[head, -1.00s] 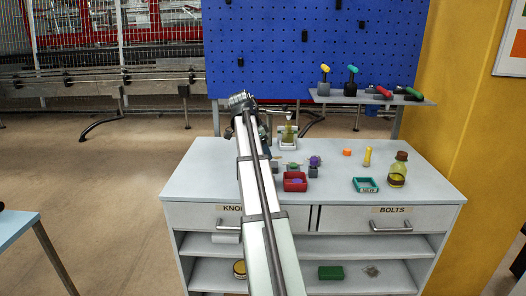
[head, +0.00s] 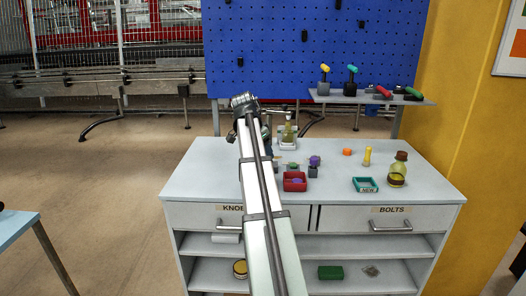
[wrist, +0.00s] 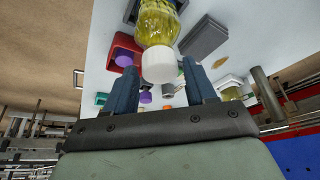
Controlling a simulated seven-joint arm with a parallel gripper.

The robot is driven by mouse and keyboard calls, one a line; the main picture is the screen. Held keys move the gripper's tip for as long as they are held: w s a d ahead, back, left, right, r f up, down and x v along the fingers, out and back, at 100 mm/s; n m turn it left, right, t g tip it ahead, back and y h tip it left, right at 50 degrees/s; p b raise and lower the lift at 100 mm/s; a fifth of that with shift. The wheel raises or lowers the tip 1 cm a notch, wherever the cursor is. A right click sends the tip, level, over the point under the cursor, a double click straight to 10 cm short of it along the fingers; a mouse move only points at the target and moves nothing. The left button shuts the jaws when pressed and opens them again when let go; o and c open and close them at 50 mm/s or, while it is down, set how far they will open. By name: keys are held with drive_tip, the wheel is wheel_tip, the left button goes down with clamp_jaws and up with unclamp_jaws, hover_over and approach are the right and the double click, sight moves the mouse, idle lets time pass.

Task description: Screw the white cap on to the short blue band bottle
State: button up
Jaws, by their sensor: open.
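In the wrist view, the white cap (wrist: 159,67) is at the near end of a bottle with yellow-green contents (wrist: 157,22). It looks seated on the bottle's mouth; whether it is tight cannot be told. My gripper (wrist: 160,74) is open, with one blue finger on each side of the cap and a gap on both sides. In the head view, my arm hides the cap and most of the gripper.
Another yellow bottle (head: 288,131) stands in a pale holder at the back of the worktop. The worktop's front right is clear.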

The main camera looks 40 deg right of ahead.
drive_tip(key=shift+n+t, duration=0.4)
drive_tip(key=shift+n, duration=0.5)
drive_tip(key=shift+s, duration=0.1)
drive_tip(key=shift+n, duration=0.4)
drive_tip(key=shift+n+t, duration=0.3)
drive_tip(key=shift+n, duration=0.1)
drive_tip(key=shift+n+t, duration=0.3)
drive_tip(key=shift+n, duration=0.6)
drive_tip(key=shift+s+y, duration=0.1)
drive_tip(key=shift+y, duration=0.2)
drive_tip(key=shift+n+t, duration=0.3)
drive_tip(key=shift+n, duration=0.5)
drive_tip(key=shift+c, duration=0.3)
